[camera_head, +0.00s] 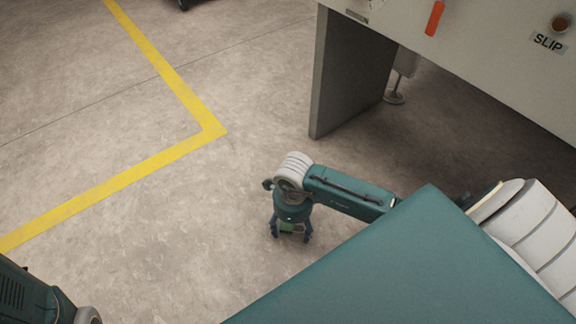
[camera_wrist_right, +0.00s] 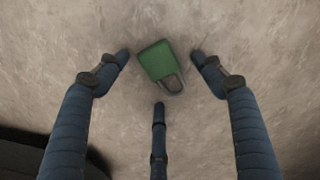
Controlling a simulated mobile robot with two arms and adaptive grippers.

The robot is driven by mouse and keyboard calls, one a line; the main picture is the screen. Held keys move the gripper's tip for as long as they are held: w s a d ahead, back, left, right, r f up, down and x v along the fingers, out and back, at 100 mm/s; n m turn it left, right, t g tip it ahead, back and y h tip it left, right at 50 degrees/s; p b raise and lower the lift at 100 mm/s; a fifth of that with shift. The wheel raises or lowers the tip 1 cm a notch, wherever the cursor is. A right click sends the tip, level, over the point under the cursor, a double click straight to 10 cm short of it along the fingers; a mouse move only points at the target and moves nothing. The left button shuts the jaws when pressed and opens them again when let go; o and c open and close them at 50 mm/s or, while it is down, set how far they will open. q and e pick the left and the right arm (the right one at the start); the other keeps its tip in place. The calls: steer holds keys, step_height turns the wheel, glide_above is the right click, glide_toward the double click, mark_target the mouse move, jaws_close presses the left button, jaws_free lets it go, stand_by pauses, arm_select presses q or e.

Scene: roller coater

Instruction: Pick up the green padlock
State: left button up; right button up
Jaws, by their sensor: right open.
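The green padlock (camera_wrist_right: 158,60) lies on the floor in the right wrist view, its grey shackle pointing down and to the right. My right gripper (camera_wrist_right: 160,75) is open, with its fingers spread around the padlock and no finger seen closed on it. In the head view my right gripper (camera_head: 290,232) points down at the floor, and the padlock (camera_head: 287,227) shows as a small green patch between its fingers, partly hidden by them. My left gripper is not in view; only a part of my left arm shows at the lower left.
A grey machine (camera_head: 360,70) with an orange handle (camera_head: 435,18) and a "SLIP" label stands at the upper right. A machine foot (camera_head: 394,98) rests on the floor under it. A yellow floor line (camera_head: 120,180) bends at the left. The floor (camera_head: 190,240) left of the gripper is clear.

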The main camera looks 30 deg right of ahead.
jaws_close()
